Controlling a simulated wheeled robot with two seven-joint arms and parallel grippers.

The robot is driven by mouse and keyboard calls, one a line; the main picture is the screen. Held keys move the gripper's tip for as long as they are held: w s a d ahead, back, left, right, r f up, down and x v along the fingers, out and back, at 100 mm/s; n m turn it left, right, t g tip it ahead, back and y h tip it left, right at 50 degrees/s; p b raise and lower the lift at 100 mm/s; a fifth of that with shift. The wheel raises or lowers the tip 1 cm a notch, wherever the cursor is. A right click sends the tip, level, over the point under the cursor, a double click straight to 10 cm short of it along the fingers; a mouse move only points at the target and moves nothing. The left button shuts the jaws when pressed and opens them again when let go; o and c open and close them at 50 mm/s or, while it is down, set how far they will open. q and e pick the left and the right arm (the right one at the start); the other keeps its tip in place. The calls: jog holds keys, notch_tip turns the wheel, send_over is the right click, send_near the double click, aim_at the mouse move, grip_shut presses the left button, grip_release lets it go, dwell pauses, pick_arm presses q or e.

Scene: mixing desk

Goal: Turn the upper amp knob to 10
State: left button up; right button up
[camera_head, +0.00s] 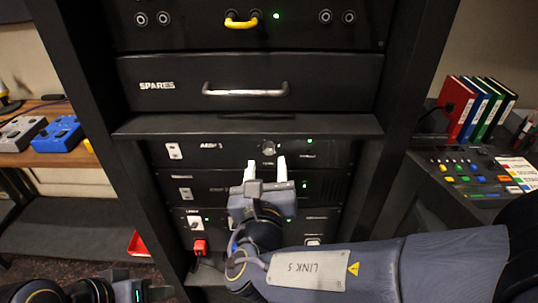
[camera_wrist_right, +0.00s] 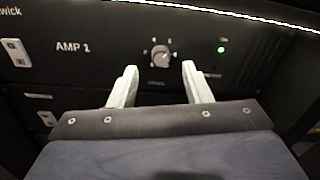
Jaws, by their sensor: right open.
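The upper amp knob is a small round silver-grey dial on the black AMP 1 panel (camera_wrist_right: 75,47). The knob (camera_wrist_right: 160,56) shows in the right wrist view with small markings around it; its exact setting is too small to read. It also shows in the head view (camera_head: 268,148). My right gripper (camera_head: 266,165) is open, its two pale fingers pointing at the panel. In the wrist view the fingertips (camera_wrist_right: 160,67) stand left and right of the knob, a little below it, with nothing between them. My left gripper (camera_head: 130,290) is low at the left, its fingers not clearly visible.
A SPARES drawer (camera_head: 160,86) with a metal handle (camera_head: 245,90) sits above a ledge (camera_head: 240,125) over the amp. More rack units lie below, partly behind my right arm. A control desk (camera_head: 470,175) stands right; a wooden shelf with pedals (camera_head: 60,133) is left.

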aim_at(270, 152)
jog(key=shift+w+d+f, duration=0.1)
jog(key=shift+w+d, duration=0.05)
jog(key=shift+w, duration=2.1)
grip_shut()
jog(key=shift+f+m+b, duration=0.15)
jog(key=shift+m+b, duration=0.55)
jog(key=shift+b, duration=0.15)
jog(key=m+b, duration=0.4)
jog(key=b, duration=0.2)
jog(key=m+b, duration=0.5)
jog(key=b, duration=0.1)
jog(key=shift+d+f, duration=0.15)
jog(key=m+b, duration=0.5)
jog(key=m+y+b, duration=0.1)
jog(key=m+b, duration=0.3)
jog(key=b, duration=0.2)
jog(key=shift+m+g, duration=0.3)
jog(key=shift+m, duration=0.1)
jog(key=shift+m+b, duration=1.5)
jog(key=shift+r, duration=0.2)
